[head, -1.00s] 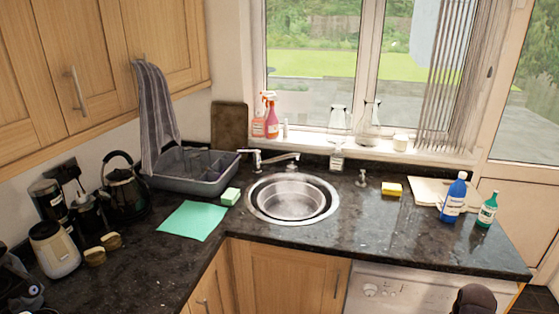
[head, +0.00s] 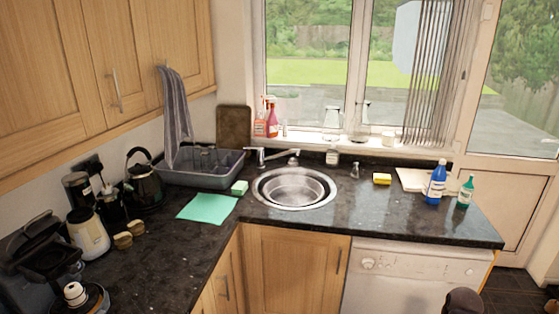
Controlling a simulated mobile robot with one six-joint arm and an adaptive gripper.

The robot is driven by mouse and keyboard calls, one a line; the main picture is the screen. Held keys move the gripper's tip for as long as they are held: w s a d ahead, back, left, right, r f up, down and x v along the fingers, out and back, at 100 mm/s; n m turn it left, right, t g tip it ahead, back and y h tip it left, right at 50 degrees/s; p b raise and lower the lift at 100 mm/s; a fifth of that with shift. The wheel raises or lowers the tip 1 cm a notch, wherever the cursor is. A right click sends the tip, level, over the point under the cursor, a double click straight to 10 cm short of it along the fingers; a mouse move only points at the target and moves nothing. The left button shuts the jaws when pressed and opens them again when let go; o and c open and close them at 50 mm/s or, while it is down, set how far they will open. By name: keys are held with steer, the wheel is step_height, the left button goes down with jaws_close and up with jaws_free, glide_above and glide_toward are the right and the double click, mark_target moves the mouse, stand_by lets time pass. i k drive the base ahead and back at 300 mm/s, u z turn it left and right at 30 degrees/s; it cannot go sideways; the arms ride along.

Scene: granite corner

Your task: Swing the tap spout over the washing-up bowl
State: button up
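The chrome tap (head: 262,156) stands on the worktop behind the round steel sink (head: 310,189). Its spout (head: 283,153) runs to the right, and its end is over or near the back rim of the sink. No separate bowl can be made out inside the sink. A grey plastic tub (head: 228,177) with dividers or a rack inside stands left of the tap; I cannot tell whether it is the washing-up bowl. My gripper is not in view. A dark rounded shape at the bottom right edge may be part of my arm.
A green cloth (head: 207,207) and a green-white sponge (head: 240,187) lie left of the sink. A yellow sponge (head: 382,179), a blue bottle (head: 436,184) and a green bottle (head: 465,192) are on the right. A soap bottle (head: 332,157) stands behind the sink. The worktop front is clear.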

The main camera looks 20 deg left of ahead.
mark_target(260, 162)
steer(key=k, duration=0.65)
steer(key=u, duration=0.4)
steer(key=i, duration=0.6)
steer(key=u, duration=0.8)
steer(key=i, duration=1.6)
steer(key=z, duration=0.3)
steer(key=i, duration=0.85)
steer(key=z, duration=0.45)
